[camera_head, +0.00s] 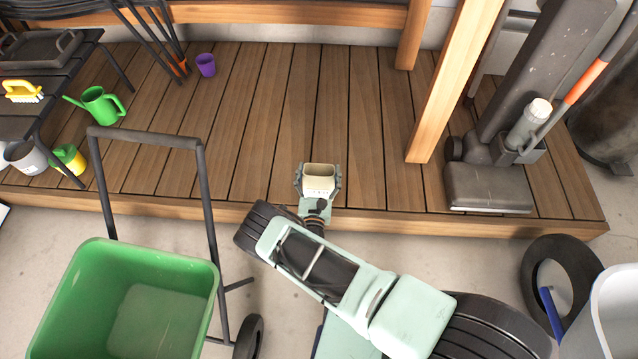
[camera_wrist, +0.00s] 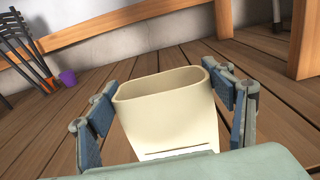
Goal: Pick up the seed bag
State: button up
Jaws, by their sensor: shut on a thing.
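A green cart (camera_head: 92,300) stands at front left. A purple cup (camera_head: 206,65), a green watering can (camera_head: 101,105) and a dark table (camera_head: 45,97) are at left. A wooden post (camera_head: 450,90) and an upright vacuum (camera_head: 488,187) are at right. Deck around the bag is clear.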

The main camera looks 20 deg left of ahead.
jog(key=c, duration=1)
jog(key=shift+c, duration=0.2)
jog(key=shift+r, duration=0.1)
